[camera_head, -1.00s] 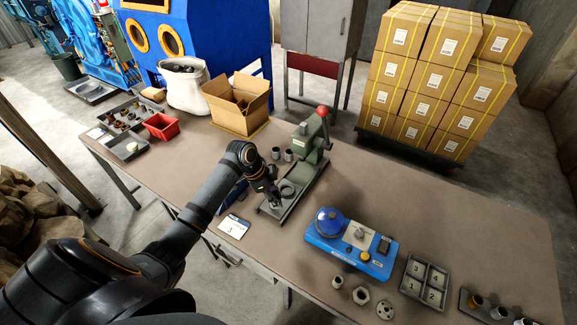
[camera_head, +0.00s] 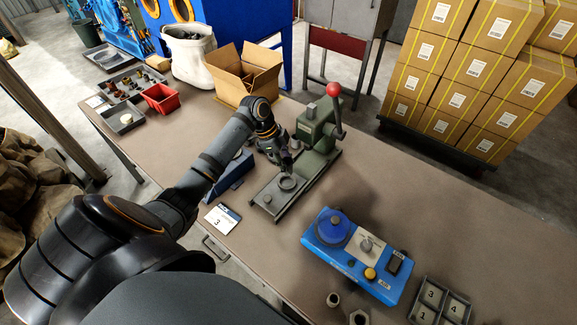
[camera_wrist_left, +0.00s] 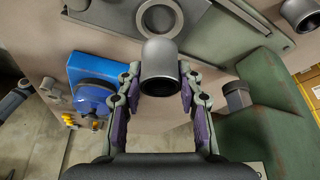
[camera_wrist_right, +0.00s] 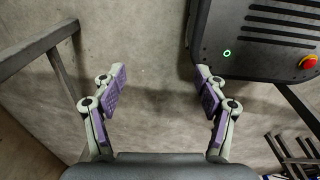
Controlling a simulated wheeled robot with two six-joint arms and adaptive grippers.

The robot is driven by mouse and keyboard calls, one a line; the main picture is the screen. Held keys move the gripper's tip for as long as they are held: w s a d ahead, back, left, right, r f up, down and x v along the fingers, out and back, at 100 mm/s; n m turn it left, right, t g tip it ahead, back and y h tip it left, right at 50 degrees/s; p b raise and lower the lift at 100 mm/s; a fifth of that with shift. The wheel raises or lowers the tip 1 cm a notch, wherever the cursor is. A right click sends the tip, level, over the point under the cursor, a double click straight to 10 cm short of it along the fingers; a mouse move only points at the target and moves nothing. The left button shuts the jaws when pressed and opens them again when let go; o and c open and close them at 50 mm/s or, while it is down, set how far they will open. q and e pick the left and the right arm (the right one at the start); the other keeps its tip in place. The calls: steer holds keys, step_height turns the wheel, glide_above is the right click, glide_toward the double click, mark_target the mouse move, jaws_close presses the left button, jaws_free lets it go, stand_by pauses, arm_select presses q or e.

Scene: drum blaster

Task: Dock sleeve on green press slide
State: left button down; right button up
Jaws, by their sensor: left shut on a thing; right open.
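The green press (camera_head: 318,130) stands on the bench with its red-knobbed lever. Its flat slide (camera_head: 268,202) extends toward the front left and carries a round ring seat (camera_head: 288,183). My left gripper (camera_head: 287,163) is beside the ring, on the side toward the back of the bench. In the left wrist view my left gripper (camera_wrist_left: 160,82) is shut on a grey metal sleeve (camera_wrist_left: 160,60). The sleeve's end overlaps the edge of the ring seat (camera_wrist_left: 160,18) in that view; I cannot tell whether they touch. My right gripper (camera_wrist_right: 158,80) is open and empty, away from the bench.
A blue device (camera_head: 355,255) with a dome is to the right of the slide, and a number card (camera_head: 222,218) to its left. A cardboard box (camera_head: 243,75) and red bin (camera_head: 160,97) stand farther back. Another cylinder (camera_wrist_left: 302,12) shows in the left wrist view.

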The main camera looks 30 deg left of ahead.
arm_select(q)
steer(key=shift+f+b, duration=0.75)
step_height(320, 180, down, 3)
steer(key=b, duration=0.3)
steer(key=shift+w+f, duration=0.1)
steer(key=shift+f+b, duration=0.55)
steer(key=shift+b, duration=0.05)
arm_select(e)
steer(key=f, duration=0.1)
steer(key=w+f, duration=0.1)
steer(key=f, duration=0.1)
steer(key=w+f, duration=0.1)
steer(key=f, duration=0.1)
steer(key=shift+d+f, duration=0.25)
steer(key=shift+d, duration=0.15)
steer(key=shift+s, duration=0.1)
arm_select(q)
steer(key=shift+r, duration=0.1)
arm_select(e)
steer(key=shift+a+r, duration=0.1)
arm_select(q)
steer(key=shift+p, duration=0.4)
arm_select(e)
steer(key=shift+r, duration=0.3)
